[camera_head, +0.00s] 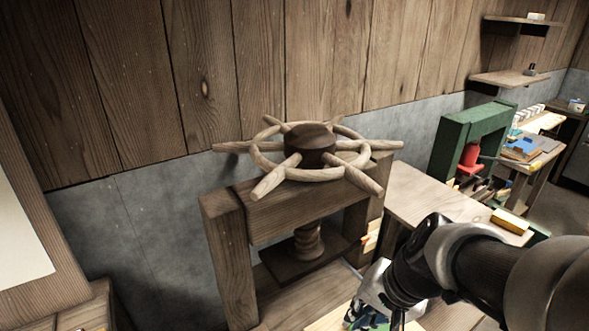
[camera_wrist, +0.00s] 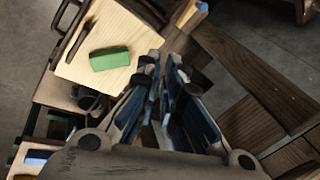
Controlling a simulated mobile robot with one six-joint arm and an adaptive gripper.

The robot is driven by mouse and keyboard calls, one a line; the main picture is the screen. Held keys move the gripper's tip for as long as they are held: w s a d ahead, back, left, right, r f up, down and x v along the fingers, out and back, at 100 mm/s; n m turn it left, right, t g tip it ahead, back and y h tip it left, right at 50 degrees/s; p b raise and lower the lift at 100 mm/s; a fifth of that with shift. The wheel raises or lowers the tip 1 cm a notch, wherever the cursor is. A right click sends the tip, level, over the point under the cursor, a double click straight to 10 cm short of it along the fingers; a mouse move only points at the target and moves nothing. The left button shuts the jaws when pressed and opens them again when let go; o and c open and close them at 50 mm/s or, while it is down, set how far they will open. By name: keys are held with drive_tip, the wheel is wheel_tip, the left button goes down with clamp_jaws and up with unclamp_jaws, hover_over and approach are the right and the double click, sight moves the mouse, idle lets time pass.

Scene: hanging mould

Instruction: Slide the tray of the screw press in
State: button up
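The screw press (camera_head: 300,205) has a dark wooden frame, a pale spoked wheel (camera_head: 312,150) on top and a thick wooden screw (camera_head: 308,242) below it. Its bed (camera_head: 310,295) lies low in the frame. A pale board shows at the bottom edge in front of the press, mostly cut off; I cannot tell whether it is the tray. My gripper (camera_head: 370,314) is low, in front and right of the press. In the wrist view its blue-padded fingers (camera_wrist: 168,75) point away with a narrow gap between them and nothing seen held. Dark planks (camera_wrist: 255,85) lie to their right.
A wooden table (camera_head: 425,195) stands right of the press with a yellow block (camera_head: 510,220) on it. The wrist view shows a pale board (camera_wrist: 85,68) bearing a green block (camera_wrist: 110,59) and a dark tool. A green frame (camera_head: 465,135) stands further right.

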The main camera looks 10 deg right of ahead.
drive_tip(key=shift+w+d+f+m, duration=0.2)
drive_tip(key=shift+w+f+m, duration=0.3)
drive_tip(key=shift+f+m, duration=0.1)
clamp_jaws()
drive_tip(key=d+f+m, duration=1.3)
drive_tip(key=d+f, duration=0.2)
drive_tip(key=d, duration=0.3)
drive_tip(key=s+d+f+m, duration=0.4)
drive_tip(key=s+f+m, duration=0.1)
drive_tip(key=f, duration=0.2)
drive_tip(key=s+d+f+m, duration=0.4)
drive_tip(key=s+f, duration=0.1)
drive_tip(key=f, duration=0.2)
drive_tip(key=shift+h, duration=0.3)
drive_tip(key=b+x, duration=0.2)
drive_tip(key=x, duration=0.1)
drive_tip(key=w+b+x, duration=0.1)
drive_tip(key=x, duration=0.3)
drive_tip(key=w+a+r+b+x, duration=0.1)
drive_tip(key=b+x, duration=0.1)
drive_tip(key=x, duration=0.2)
drive_tip(key=shift+w+f+b, duration=0.15)
drive_tip(key=shift+w+b, duration=0.1)
drive_tip(key=shift+b, duration=0.1)
drive_tip(key=shift+w+a+m, duration=0.3)
drive_tip(key=shift+w, duration=0.25)
